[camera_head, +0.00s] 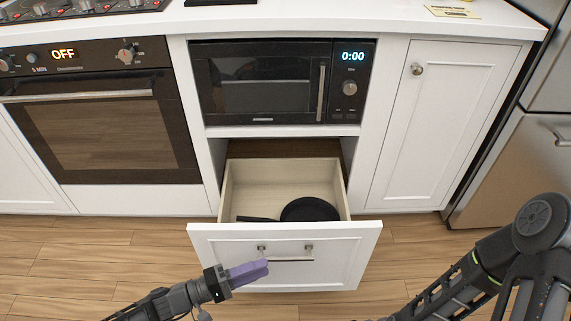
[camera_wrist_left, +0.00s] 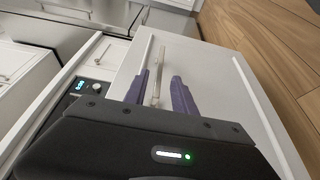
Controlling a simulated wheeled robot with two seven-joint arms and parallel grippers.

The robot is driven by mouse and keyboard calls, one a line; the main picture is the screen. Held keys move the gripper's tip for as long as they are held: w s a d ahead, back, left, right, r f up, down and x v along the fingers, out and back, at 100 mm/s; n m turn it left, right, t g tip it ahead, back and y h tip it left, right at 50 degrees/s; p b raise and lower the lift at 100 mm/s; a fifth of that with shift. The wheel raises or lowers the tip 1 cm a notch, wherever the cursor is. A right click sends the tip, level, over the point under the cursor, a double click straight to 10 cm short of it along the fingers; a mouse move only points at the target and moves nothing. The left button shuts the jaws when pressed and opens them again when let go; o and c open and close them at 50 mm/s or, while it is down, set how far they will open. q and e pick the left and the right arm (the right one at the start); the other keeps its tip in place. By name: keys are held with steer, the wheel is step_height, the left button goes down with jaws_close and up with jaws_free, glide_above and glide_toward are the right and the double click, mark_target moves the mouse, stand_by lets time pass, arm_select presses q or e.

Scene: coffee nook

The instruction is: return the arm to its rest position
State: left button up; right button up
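My left gripper (camera_head: 262,268) has purple fingers and is in front of the open drawer's white front (camera_head: 225,245), just below the left end of its metal handle (camera_head: 290,260). In the left wrist view, the left gripper's fingers (camera_wrist_left: 160,92) are apart. The drawer handle (camera_wrist_left: 158,72) shows in the gap between them, and I cannot tell whether they touch it. My right arm (camera_head: 490,255) comes in at the lower right of the head view, and its gripper is not in view.
The pulled-out drawer holds a black pan (camera_head: 310,210). Above it is a microwave (camera_head: 265,85) reading 0:00. An oven (camera_head: 105,115) reading OFF is at left, a closed white cabinet (camera_head: 440,125) and a fridge (camera_head: 520,150) at right. Wooden floor (camera_head: 90,260) is clear at left.

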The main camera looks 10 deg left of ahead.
arm_select(q)
steer(key=shift+d, duration=0.15)
steer(key=s+d+f+m+g, duration=0.1)
steer(key=s+d+f+g, duration=0.25)
steer(key=d, duration=0.35)
steer(key=s+d+f+m+g, duration=0.25)
steer(key=s+d+g, duration=0.2)
steer(key=d, duration=0.35)
steer(key=s+a+f+m+g+y, duration=0.1)
steer(key=s+a+f+g+y, duration=0.1)
steer(key=s+f+g+y, duration=0.35)
steer(key=w+a+t+y, duration=0.4)
steer(key=y, duration=0.1)
step_height(320, 180, up, 25)
steer(key=s+m+p, duration=0.1)
steer(key=p, duration=2.4)
steer(key=shift+d+p, duration=0.35)
steer(key=shift+g, duration=0.25)
